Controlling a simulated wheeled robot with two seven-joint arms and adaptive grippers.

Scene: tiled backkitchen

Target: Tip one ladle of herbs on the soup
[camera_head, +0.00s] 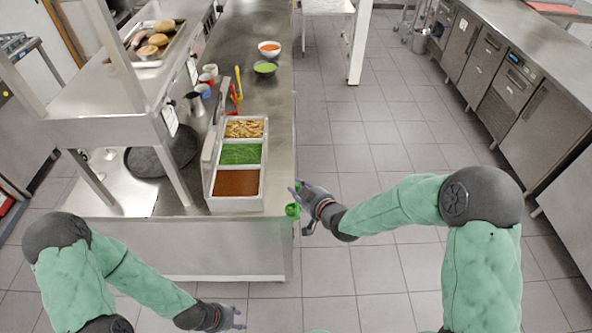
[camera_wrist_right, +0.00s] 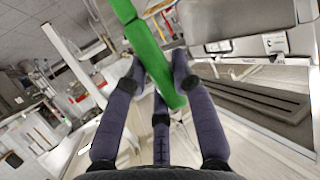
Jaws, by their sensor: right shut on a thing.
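My right gripper (camera_head: 309,196) is shut on a green ladle (camera_head: 292,210), just off the counter's right edge near its front corner. The ladle's green handle (camera_wrist_right: 147,52) runs between the fingers in the wrist view. I cannot tell whether the ladle holds anything. Green herbs (camera_head: 240,153) fill the middle compartment of a steel container on the counter, left of my right gripper. A bowl with orange-red soup (camera_head: 269,47) and a bowl with green contents (camera_head: 265,69) stand at the far end. My left gripper (camera_head: 238,318) looks open and empty, low before the counter.
The container's other compartments hold pale pieces (camera_head: 244,129) and a red-brown filling (camera_head: 237,182). Red and yellow utensils (camera_head: 239,84) and cups (camera_head: 205,80) stand behind it. A raised shelf (camera_head: 100,95) bears a tray of bread. Clear floor lies right of the counter.

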